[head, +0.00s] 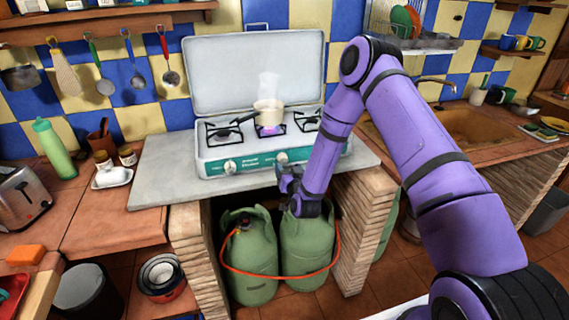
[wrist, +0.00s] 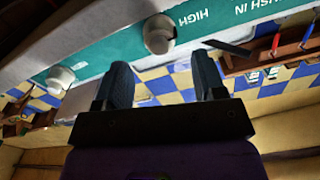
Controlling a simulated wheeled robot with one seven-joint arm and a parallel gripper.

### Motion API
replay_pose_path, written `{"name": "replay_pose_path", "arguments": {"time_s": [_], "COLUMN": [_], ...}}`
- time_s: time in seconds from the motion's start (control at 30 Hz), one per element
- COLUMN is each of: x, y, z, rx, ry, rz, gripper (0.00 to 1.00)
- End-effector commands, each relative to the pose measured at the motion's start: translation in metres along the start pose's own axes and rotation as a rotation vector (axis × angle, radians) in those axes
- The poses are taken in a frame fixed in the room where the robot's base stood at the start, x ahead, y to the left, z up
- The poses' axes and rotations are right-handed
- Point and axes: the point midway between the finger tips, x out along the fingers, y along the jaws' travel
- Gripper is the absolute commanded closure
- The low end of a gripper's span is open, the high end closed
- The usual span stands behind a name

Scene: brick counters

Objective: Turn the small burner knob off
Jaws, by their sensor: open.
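The white stove (head: 250,158) stands on the counter with its lid up and a green front panel. A pan (head: 268,112) sits steaming over a bluish-purple flame (head: 270,130) on the middle burner. A left knob (head: 230,166) and a middle knob (head: 282,157) show on the panel; my arm hides its right part. My gripper (head: 289,178) is just below the middle knob, open and empty. In the wrist view, the picture is inverted; a knob (wrist: 160,33) lies ahead between the spread fingers (wrist: 162,66), apart from them. Another knob (wrist: 60,77) is at left.
Two green gas cylinders (head: 252,265) with an orange hose (head: 265,276) stand under the counter, close below my gripper. A brick pillar (head: 362,225) is to the right. The stone slab (head: 160,165) left of the stove is clear.

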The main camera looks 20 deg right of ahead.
Motion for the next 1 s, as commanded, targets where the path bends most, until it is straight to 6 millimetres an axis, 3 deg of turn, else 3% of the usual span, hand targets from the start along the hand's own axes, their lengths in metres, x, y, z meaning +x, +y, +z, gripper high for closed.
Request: {"name": "replay_pose_path", "arguments": {"time_s": [0.1, 0.3, 0.7, 0.9, 1.0], "x": [0.02, 0.041, 0.047, 0.047, 0.047], "y": [0.0, 0.0, 0.0, 0.0, 0.0], "z": [-0.001, 0.0, 0.0, 0.0, 0.0], "rx": [0.0, -0.001, -0.001, -0.001, -0.001], "ry": [0.003, 0.0, -0.001, -0.001, -0.001], "rz": [0.0, 0.0, 0.0, 0.0, 0.0], "gripper": [0.36, 0.36, 0.36, 0.82, 0.85]}}
